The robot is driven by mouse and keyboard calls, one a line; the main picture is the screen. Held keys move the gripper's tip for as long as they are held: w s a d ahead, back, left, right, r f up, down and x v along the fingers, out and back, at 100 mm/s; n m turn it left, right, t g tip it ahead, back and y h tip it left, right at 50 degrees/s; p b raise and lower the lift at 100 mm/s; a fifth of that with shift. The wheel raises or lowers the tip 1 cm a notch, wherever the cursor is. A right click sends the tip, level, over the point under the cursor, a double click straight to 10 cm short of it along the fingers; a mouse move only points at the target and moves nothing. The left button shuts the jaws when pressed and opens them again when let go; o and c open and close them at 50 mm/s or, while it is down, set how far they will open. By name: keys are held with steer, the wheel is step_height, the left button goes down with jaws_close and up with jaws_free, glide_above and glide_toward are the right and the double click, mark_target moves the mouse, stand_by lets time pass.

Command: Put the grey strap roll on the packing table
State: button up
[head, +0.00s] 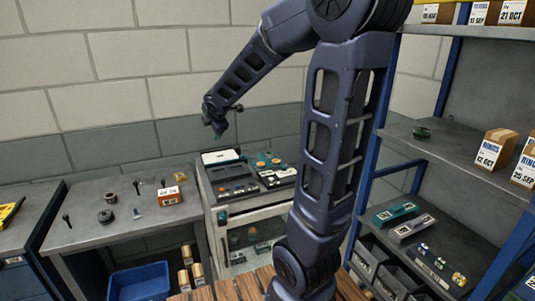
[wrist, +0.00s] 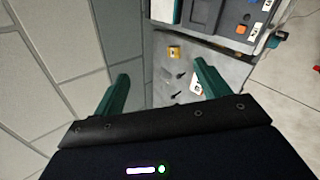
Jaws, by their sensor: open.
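A dark grey round roll (head: 105,216), which looks like the strap roll, lies on the grey table (head: 150,222) at the left in the head view. I cannot tell whether this table is the packing table. My gripper (head: 217,130) is raised in the air above and behind the machine bench, well apart from the roll. In the wrist view my gripper (wrist: 163,85) has its two teal fingers spread with nothing between them. The roll cannot be made out in the wrist view.
A brown cup (head: 111,198), small tools and an orange-and-white box (head: 170,195) share the table. A machine (head: 240,180) stands to its right. A blue bin (head: 139,282) is below. Shelving at the right holds a green roll (head: 421,134) and cartons (head: 490,149).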

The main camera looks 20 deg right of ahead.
steer(key=s+d+r+m+g+h, duration=0.2)
steer(key=s+d+m, duration=0.7)
steer(key=s+m, duration=0.45)
steer(key=s+d+f+m+g+y, duration=0.1)
steer(key=s+m, duration=0.7)
steer(key=s, duration=0.8)
steer(key=shift+f+g+y, duration=0.3)
steer(key=shift+g, duration=0.6)
